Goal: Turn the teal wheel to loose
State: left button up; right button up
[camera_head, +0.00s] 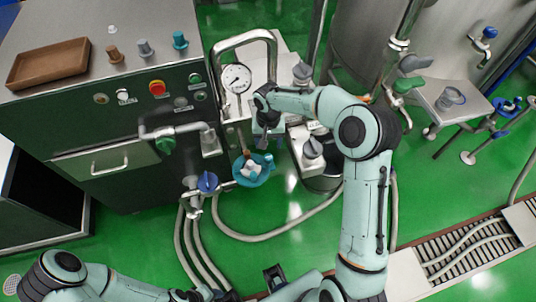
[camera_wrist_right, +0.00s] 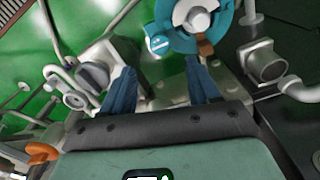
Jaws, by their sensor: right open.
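The teal wheel (camera_head: 252,172), a round teal rim with a pale hub and a brown piece at its edge, is low beside the dark machine. It also shows at the top of the right wrist view (camera_wrist_right: 224,36), cut off by the frame edge. My right gripper (camera_head: 264,137) is just above it in the head view, partly hidden by my own wrist. In the right wrist view its two blue fingers (camera_wrist_right: 162,85) are apart with nothing held between them. The wheel is beyond the fingertips. My left arm enters at bottom left; its gripper is not visible.
A blue valve handle (camera_head: 207,182) and a green one (camera_head: 165,146) are left of the wheel. A pressure gauge (camera_head: 237,78) stands above it. A grey knob (camera_head: 312,148) is to its right. Hoses (camera_head: 290,232) cross the green floor below.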

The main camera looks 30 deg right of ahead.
aim_at(268, 157)
notch_tip(268, 157, down, 8)
jog(key=shift+f, duration=0.2)
jog(key=c, duration=1)
